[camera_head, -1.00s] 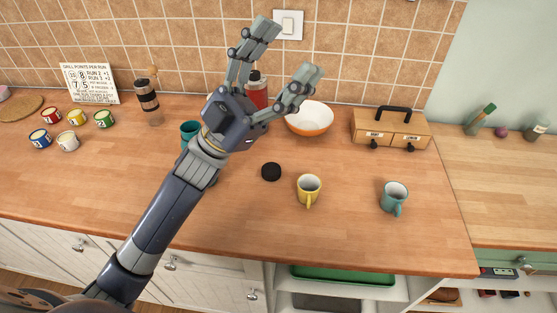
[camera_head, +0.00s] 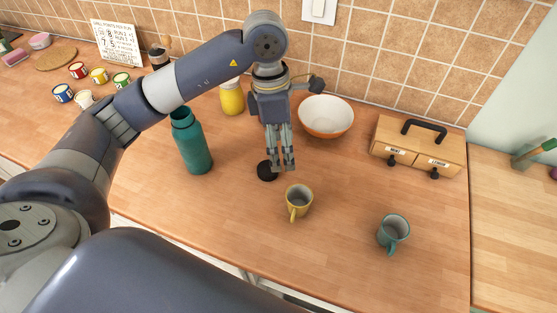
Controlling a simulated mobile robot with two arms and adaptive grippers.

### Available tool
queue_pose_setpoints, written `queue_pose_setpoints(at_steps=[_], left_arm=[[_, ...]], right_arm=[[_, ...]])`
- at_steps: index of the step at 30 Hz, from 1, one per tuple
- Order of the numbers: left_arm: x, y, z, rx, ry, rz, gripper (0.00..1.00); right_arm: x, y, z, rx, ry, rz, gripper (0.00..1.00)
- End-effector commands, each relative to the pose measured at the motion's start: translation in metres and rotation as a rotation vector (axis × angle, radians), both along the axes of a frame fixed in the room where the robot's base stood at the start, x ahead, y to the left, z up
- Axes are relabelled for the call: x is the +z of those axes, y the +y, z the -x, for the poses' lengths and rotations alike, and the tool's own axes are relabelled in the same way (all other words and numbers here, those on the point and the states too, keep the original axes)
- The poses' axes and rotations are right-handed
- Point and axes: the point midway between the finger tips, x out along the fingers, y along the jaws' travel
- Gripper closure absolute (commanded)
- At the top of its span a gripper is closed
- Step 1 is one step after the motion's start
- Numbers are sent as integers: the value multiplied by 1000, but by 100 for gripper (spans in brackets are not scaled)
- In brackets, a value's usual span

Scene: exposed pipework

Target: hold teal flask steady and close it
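The teal flask (camera_head: 192,145) stands upright on the wooden counter, its open mouth showing at the top. A black round lid (camera_head: 266,172) lies on the counter to its right. My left gripper (camera_head: 282,168) points straight down beside the lid, its fingertips at the lid's right edge in the picture. The fingers hang close together and side by side; I cannot tell whether they are open or shut, or whether they touch the lid. Nothing holds the flask. My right gripper is not in view.
A yellow mug (camera_head: 299,200) stands just in front of the lid, and a teal mug (camera_head: 393,233) farther right. Behind are a yellow bottle (camera_head: 232,99), a white and orange bowl (camera_head: 326,117) and a wooden drawer box (camera_head: 417,150). Small numbered tins (camera_head: 99,76) stand at left.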

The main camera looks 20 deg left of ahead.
Motion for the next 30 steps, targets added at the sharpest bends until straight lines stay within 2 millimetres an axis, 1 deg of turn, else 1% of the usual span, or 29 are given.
queue_pose_setpoints(at_steps=[1, 3, 6, 11, 17, 20, 25, 27, 30], left_arm=[[2, 14, -5, 0, -18, -54, 32], [4, 28, -10, 0, -34, -110, 32], [5, 38, -13, -2, -43, -150, 32], [5, 39, -13, -2, -45, -156, 32], [2, 39, -13, -1, -43, -154, 32], [-9, 38, -12, 0, -40, -153, 32], [-36, 38, -12, -1, -40, -152, 32], [-44, 38, -12, 0, -41, -152, 32], [-50, 38, -12, 0, -44, -152, 32]], right_arm=[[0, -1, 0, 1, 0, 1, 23], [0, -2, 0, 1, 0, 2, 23], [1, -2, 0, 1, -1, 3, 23], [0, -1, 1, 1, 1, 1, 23], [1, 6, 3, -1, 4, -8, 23], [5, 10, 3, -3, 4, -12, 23], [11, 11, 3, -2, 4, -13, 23], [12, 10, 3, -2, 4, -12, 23], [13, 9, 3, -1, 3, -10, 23]])
